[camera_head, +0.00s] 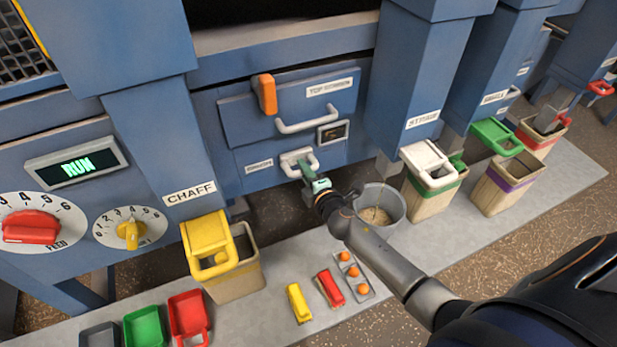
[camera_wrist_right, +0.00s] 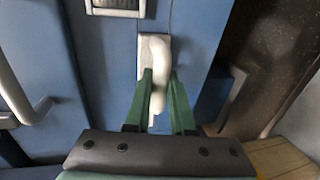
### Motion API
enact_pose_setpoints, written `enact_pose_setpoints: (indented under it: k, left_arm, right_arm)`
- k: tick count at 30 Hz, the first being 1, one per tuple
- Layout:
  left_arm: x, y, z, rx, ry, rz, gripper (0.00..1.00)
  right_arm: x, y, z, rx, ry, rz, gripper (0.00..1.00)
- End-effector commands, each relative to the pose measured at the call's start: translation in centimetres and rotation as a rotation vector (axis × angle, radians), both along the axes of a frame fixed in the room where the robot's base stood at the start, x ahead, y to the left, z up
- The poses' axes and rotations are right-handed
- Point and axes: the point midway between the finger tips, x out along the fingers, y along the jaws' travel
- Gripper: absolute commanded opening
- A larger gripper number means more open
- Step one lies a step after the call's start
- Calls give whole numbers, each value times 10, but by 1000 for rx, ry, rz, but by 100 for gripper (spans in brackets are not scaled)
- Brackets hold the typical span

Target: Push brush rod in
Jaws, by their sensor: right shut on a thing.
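The brush rod's white handle (camera_head: 296,158) is at the lower part of the blue machine front, beside a small label plate (camera_head: 258,166). My right gripper (camera_head: 306,172) is at this handle, its arm reaching in from the lower right. In the right wrist view the green fingers of my right gripper (camera_wrist_right: 160,92) stand on both sides of the white handle (camera_wrist_right: 155,58) and are shut on it. The rod behind the handle is hidden, so I cannot tell how far it sticks out. My left gripper is not in view.
Above is a drawer with a white handle (camera_head: 309,123) and an orange lever (camera_head: 264,93). A grey bucket (camera_head: 395,207) stands just right of my gripper. A yellow-topped chaff bin (camera_head: 235,280) is at left. Small yellow (camera_head: 299,303) and red (camera_head: 329,289) items lie on the grey mat.

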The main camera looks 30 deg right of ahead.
Motion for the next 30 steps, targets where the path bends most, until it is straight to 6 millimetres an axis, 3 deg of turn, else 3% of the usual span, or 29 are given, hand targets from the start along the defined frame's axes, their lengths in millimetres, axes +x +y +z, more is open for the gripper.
enact_pose_setpoints:
  k: [8,9,16,25,30]
  left_arm:
    - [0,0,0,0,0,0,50]
    - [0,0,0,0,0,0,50]
    - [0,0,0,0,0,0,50]
    - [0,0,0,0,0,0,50]
    - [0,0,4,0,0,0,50]
  right_arm:
    - [3,-1,3,-1,-6,-2,0]
    - [3,-1,3,-1,-6,-2,25]
    - [3,-1,3,0,-5,-1,51]
    - [0,-1,2,0,-3,-1,52]
    - [-16,0,6,0,-1,-1,52]
